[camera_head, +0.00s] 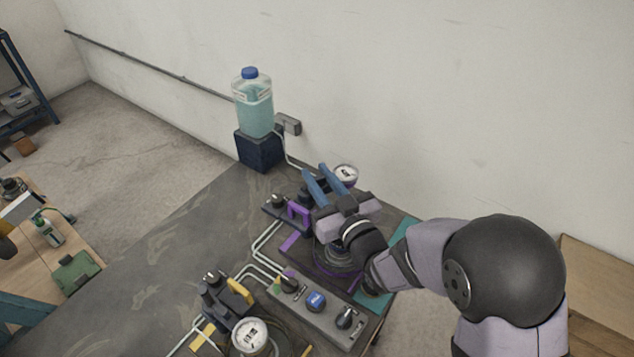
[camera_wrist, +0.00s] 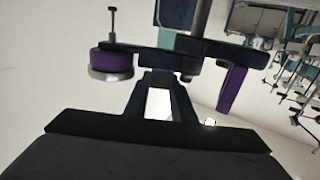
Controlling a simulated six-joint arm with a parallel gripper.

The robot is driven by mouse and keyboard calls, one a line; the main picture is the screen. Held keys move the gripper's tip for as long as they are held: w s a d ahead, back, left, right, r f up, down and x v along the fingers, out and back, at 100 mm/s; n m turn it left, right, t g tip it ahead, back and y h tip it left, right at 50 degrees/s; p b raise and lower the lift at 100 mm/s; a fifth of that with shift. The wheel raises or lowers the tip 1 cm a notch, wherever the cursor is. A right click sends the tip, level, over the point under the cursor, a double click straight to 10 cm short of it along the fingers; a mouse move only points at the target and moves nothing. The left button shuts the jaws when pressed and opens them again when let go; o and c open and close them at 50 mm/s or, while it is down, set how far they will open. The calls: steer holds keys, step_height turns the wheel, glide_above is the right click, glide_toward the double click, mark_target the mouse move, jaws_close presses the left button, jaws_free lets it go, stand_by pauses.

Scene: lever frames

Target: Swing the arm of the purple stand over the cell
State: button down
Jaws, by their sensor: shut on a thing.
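The purple stand (camera_head: 298,213) is at the back of the dark bench in the head view, with a purple handle-like frame and dark parts. My gripper (camera_head: 323,176) reaches over it, its blue fingers pointing toward the back. In the wrist view its fingers (camera_wrist: 163,76) close on the stand's dark horizontal arm (camera_wrist: 215,52). A purple disc with a metal underside (camera_wrist: 110,62) hangs at the arm's left, and a purple upright piece (camera_wrist: 233,88) shows at the right. My gripper and wrist hide much of the stand in the head view. I cannot clearly pick out the cell.
A white dial (camera_head: 346,174) stands just behind my fingers. A yellow-marked stand (camera_head: 238,292) with another dial (camera_head: 250,336) is nearer the front. A grey control box with knobs (camera_head: 316,301) lies close to my arm. A blue-capped jug (camera_head: 253,105) stands at the back.

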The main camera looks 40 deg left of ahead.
steer(key=shift+s+d+m+t+h+b, duration=0.15)
steer(key=shift+m+t+h+b, duration=0.5)
steer(key=shift+t, duration=0.15)
steer(key=shift+s+d+m+t+h+b, duration=0.1)
steer(key=shift+s+m+t+h+b, duration=0.05)
steer(key=shift+m+t+h+b, duration=0.55)
steer(key=shift+d+t, duration=0.1)
steer(key=shift+t, duration=0.3)
steer(key=shift+r+m, duration=0.1)
steer(key=shift+m, duration=0.15)
steer(key=c, duration=1.8)
jaws_free()
steer(key=shift+d, duration=0.1)
steer(key=shift+s+d+b, duration=0.15)
steer(key=shift+s+b, duration=0.05)
steer(key=shift+b, duration=0.1)
steer(key=b+v, duration=0.2)
steer(key=v, duration=0.4)
steer(key=shift+s+d, duration=0.25)
steer(key=shift+s, duration=0.05)
